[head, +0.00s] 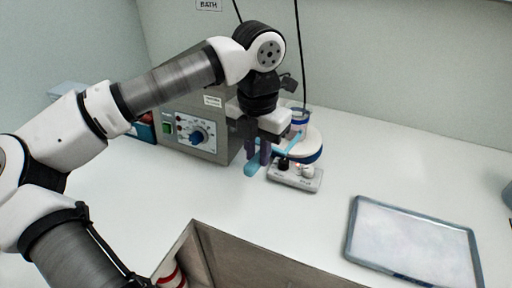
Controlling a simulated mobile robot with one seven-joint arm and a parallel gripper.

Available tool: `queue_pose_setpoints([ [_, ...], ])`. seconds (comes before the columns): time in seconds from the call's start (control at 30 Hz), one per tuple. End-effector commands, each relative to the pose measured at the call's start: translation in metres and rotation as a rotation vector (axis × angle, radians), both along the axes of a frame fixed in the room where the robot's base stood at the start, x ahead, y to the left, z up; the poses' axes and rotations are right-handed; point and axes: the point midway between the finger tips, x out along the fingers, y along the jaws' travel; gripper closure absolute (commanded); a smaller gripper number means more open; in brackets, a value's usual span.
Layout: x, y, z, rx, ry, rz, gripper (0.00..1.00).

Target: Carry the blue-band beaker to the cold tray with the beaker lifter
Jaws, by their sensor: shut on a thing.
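The blue-band beaker (299,115) is clear glass with a blue band. It stands upright at the back of a round white plate with a blue edge (313,151). My gripper (258,160) is shut on the light-blue beaker lifter (252,170), just left of the plate. The lifter's handle end sticks out toward the front, and its far part reaches right toward the beaker. I cannot tell whether the lifter touches the beaker, as my wrist hides part of that area. The cold tray (351,234), with a blue-grey rim and pale frosted surface, lies at the right front.
A grey bath unit (201,136) with a dial stands behind and left of my gripper. A small grey control box (308,184) sits in front of the plate. An open-topped brown box (260,270) is at the front edge. The counter right of the plate is clear.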

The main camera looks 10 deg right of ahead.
Motion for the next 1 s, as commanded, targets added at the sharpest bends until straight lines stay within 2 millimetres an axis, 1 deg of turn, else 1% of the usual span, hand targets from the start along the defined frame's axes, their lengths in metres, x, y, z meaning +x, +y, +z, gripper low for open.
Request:
queue_pose_setpoints([
  [0.03,0.003,-0.003,0.003,-0.001,-0.001,-0.001,1.00],
  [1.0,0.053,-0.050,0.003,0.000,-0.001,-0.001,1.00],
])
